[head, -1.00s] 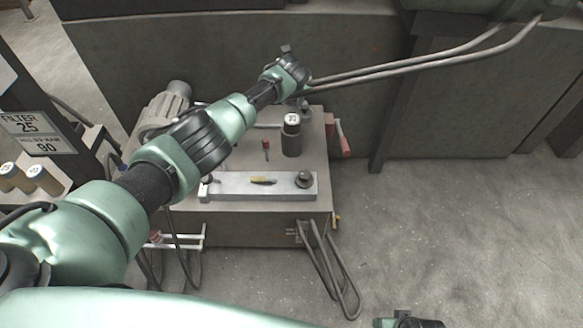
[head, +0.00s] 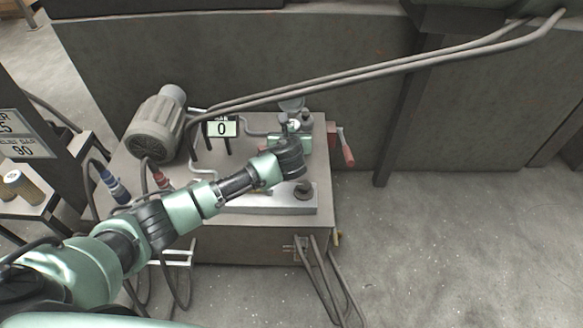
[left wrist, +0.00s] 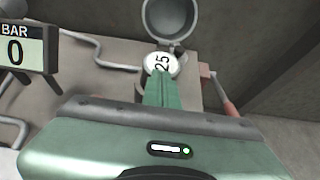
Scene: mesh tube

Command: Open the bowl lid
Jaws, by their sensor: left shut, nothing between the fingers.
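The bowl lid (left wrist: 172,20) is a round grey cap at the top of the left wrist view, tilted up with its hollow inside facing me; it also shows in the head view (head: 291,105). Just below it is a round white top marked 25 (left wrist: 162,63), on the dark bowl; its white top is partly visible in the head view (head: 293,125). My left gripper (left wrist: 161,82) is shut and empty, its green fingers pointing at the white top and overlapping its lower edge. I cannot tell whether they touch. The gripper hides most of the bowl. My right gripper is not in view.
A display reading 0 (head: 222,128) stands left of the bowl, with a grey motor (head: 158,125) further left. A red-handled lever (head: 345,150) is at the right edge of the bench. Two long pipes (head: 370,65) cross behind. The floor at right is clear.

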